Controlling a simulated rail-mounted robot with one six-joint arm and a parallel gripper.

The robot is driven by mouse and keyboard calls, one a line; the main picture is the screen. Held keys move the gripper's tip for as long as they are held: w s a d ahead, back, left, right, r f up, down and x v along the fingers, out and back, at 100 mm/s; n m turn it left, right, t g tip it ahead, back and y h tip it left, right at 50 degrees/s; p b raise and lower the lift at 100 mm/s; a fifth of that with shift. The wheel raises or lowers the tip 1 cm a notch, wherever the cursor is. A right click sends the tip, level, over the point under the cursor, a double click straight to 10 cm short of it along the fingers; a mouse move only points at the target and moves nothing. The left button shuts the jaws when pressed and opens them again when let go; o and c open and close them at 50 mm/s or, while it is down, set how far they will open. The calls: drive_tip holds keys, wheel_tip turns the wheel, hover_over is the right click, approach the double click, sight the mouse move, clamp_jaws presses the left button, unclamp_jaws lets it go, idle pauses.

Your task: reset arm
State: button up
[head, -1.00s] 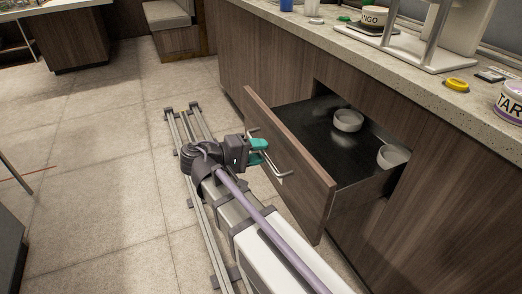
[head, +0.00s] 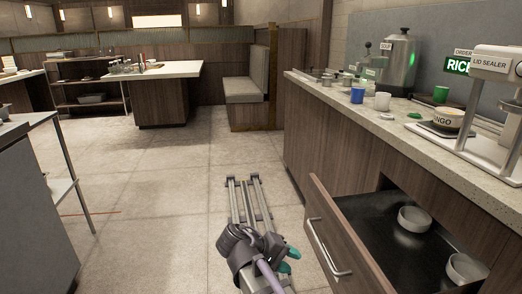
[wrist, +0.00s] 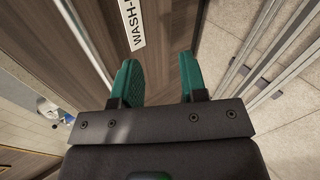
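My gripper (head: 289,260) is low in the head view, left of the open drawer's handle (head: 328,248) and apart from it. In the wrist view its two green fingers (wrist: 160,85) are spread with nothing between them. The wooden drawer (head: 352,262) stands pulled out from the counter. Two pale round bowls sit inside it, one toward the back (head: 414,219) and one at the right (head: 466,269). The wrist view shows a dark wooden panel with a white label (wrist: 133,22) reading "WASH-", cut off by the frame.
My floor rails run ahead beside the counter. Open tiled floor (head: 150,200) lies left. A grey cabinet (head: 35,215) stands at the far left.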

drive_tip(key=s+d+r+m+y+p, duration=0.1)
drive_tip(key=s+d+r+y+p, duration=0.1)
drive_tip(key=r+p, duration=0.9)
drive_tip(key=s+d+r+m+g+y+p, duration=0.1)
drive_tip(key=r+y+p, duration=0.4)
drive_tip(key=r+p, duration=0.6)
drive_tip(key=s+d+r+m+g+y+p, duration=0.1)
drive_tip(key=s+d+r+y+p, duration=0.2)
drive_tip(key=r+p, duration=0.8)
drive_tip(key=s+d+p, duration=0.1)
drive_tip(key=d+p, duration=0.1)
drive_tip(key=p, duration=0.1)
drive_tip(key=shift+r+m+y, duration=0.3)
drive_tip(key=shift+y, duration=0.1)
drive_tip(key=shift+s, duration=0.1)
